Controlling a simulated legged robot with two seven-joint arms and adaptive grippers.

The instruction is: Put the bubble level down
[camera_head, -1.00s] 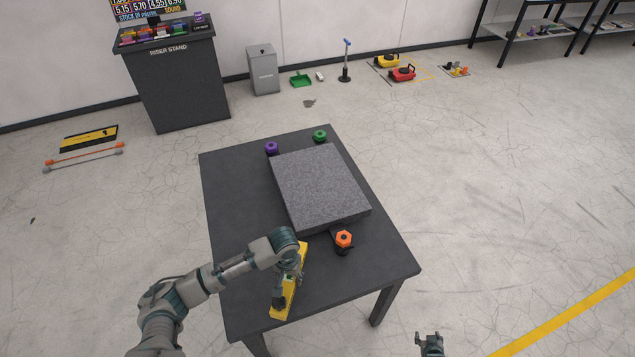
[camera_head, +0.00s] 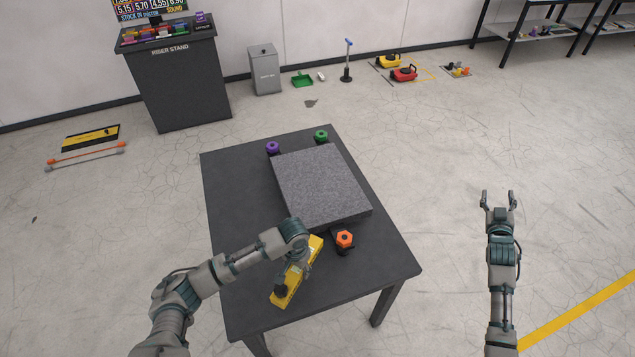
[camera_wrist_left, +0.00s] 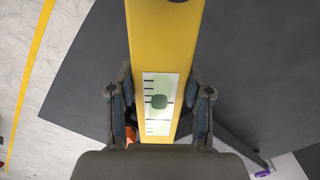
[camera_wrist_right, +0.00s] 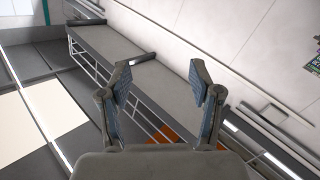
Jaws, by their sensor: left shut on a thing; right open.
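The yellow bubble level (camera_head: 287,284) is in the head view at the near side of the dark table (camera_head: 236,211), lying slantwise. My left gripper (camera_head: 304,268) is shut on it, with the arm partly covering its far half. In the left wrist view, the level (camera_wrist_left: 165,50) runs between both fingers (camera_wrist_left: 160,112), and its green vial with tick marks faces the camera. I cannot tell whether the level touches the table top. My right gripper (camera_head: 498,196) is open and empty, out over the floor right of the table; its spread fingers also show in the right wrist view (camera_wrist_right: 164,85).
A grey granite slab (camera_head: 320,185) sits on the table beyond the level. An orange-topped knob (camera_head: 344,239) stands close right of the level. Purple (camera_head: 272,147) and green (camera_head: 321,136) knobs stand at the slab's far side. The table's left strip is clear.

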